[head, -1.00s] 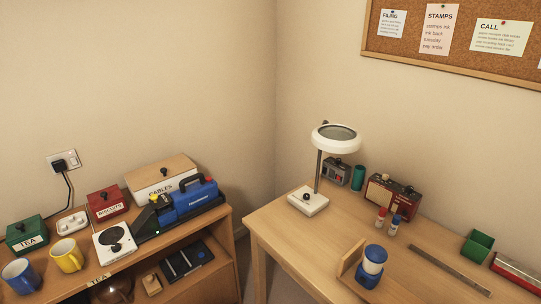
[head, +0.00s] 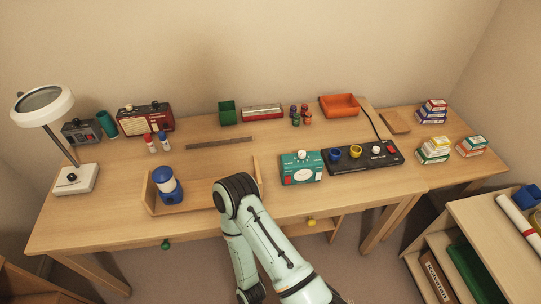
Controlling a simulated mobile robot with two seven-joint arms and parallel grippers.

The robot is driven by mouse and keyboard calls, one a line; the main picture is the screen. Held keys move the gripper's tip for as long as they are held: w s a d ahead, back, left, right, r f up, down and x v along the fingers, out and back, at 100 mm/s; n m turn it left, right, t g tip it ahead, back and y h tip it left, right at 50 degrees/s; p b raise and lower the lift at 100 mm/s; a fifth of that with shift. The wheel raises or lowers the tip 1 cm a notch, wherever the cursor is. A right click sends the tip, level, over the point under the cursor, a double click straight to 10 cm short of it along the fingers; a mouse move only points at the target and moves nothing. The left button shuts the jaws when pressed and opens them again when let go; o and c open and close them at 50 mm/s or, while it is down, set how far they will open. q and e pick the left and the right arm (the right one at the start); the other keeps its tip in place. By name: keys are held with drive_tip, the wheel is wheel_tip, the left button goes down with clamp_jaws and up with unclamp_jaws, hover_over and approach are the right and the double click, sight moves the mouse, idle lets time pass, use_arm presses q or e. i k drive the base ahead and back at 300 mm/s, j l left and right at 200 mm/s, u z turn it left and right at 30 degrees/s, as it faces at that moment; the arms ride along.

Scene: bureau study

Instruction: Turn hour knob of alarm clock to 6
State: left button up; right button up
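I cannot tell for sure which thing is the alarm clock. A small grey box with dark round parts on its front (head: 81,131) stands at the back left of the desk, behind the lamp. A teal box with a white dial face and a white top knob (head: 299,168) stands near the desk's front middle. Beside it lies a black panel (head: 362,157) with a blue knob, a yellow knob and a white knob. No hour marks are readable. One of my pale green arms is bent at the front of the desk, its gripper out of sight. Neither gripper shows.
A white lamp (head: 73,179), a red radio (head: 146,117) and a blue jar-like thing (head: 167,187) in a wooden tray (head: 204,206) occupy the left. The desk middle (head: 225,158) is mostly bare.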

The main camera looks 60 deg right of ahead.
sight(302, 154)
drive_tip(key=z, duration=2.4)
